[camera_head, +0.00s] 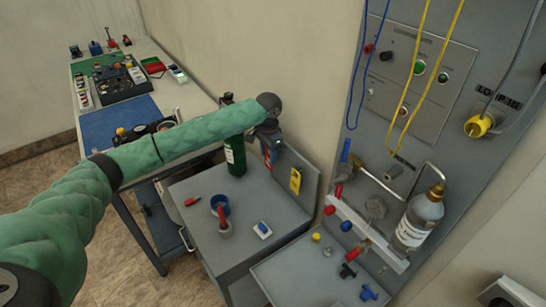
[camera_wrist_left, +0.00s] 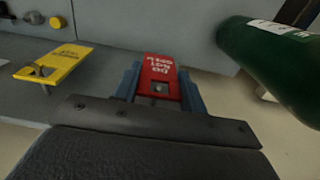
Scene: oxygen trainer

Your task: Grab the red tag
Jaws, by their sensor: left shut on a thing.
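The red tag (camera_wrist_left: 160,75), with white lettering, sits between the blue fingers of my left gripper (camera_wrist_left: 160,88) in the left wrist view. The fingers are shut on it, one on each side. In the head view my left gripper (camera_head: 269,146) is beside the green cylinder at the back of the grey bench, and a bit of the red tag (camera_head: 267,157) shows below the wrist. Whether the tag still touches the back panel I cannot tell. My right gripper is not in view.
A green cylinder (camera_head: 235,157) stands close to the gripper; it also shows in the wrist view (camera_wrist_left: 265,60). A yellow tag (camera_head: 295,181) is on the panel to the right. A blue ring (camera_head: 220,204) and small red parts lie on the grey bench (camera_head: 262,195).

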